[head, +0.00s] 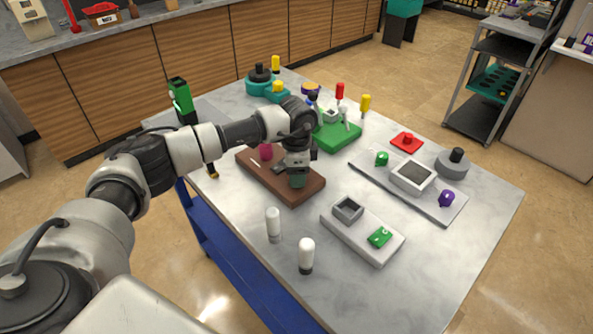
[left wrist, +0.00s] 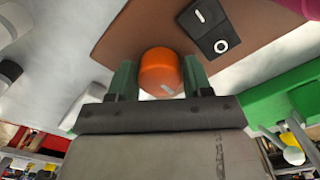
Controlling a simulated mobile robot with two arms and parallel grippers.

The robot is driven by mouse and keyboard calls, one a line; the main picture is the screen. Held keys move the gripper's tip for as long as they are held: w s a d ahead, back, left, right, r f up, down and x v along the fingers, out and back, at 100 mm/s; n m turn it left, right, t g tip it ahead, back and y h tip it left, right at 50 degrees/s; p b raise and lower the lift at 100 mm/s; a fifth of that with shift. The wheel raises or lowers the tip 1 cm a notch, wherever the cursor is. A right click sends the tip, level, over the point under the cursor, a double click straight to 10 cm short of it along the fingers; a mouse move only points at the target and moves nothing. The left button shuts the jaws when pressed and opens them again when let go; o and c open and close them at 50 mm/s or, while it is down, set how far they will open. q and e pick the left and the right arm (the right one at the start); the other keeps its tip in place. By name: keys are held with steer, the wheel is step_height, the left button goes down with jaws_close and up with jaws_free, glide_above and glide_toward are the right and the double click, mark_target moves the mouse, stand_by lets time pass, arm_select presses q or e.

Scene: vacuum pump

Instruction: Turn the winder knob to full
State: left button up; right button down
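My left gripper (head: 297,181) points down over the brown board (head: 307,194) on the table in the head view. In the left wrist view its two green fingers (left wrist: 161,80) lie close against both sides of an orange knob (left wrist: 160,70). The knob has a short pale mark on its face. It stands on the brown board, and the gripper hides it in the head view. A dark switch plate (left wrist: 208,30) with a white bar and a ring mark is beside it. A magenta knob (head: 265,152) is at the board's other side. My right gripper is not in view.
Two white-topped cylinders (head: 306,252) stand in front of the board. A grey plate (head: 370,246) with a square socket and green piece lies to the right. A green block (head: 338,138) with coloured pegs is behind. The table's near right area is clear.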

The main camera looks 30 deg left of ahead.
arm_select(q)
steer(key=c, duration=0.5)
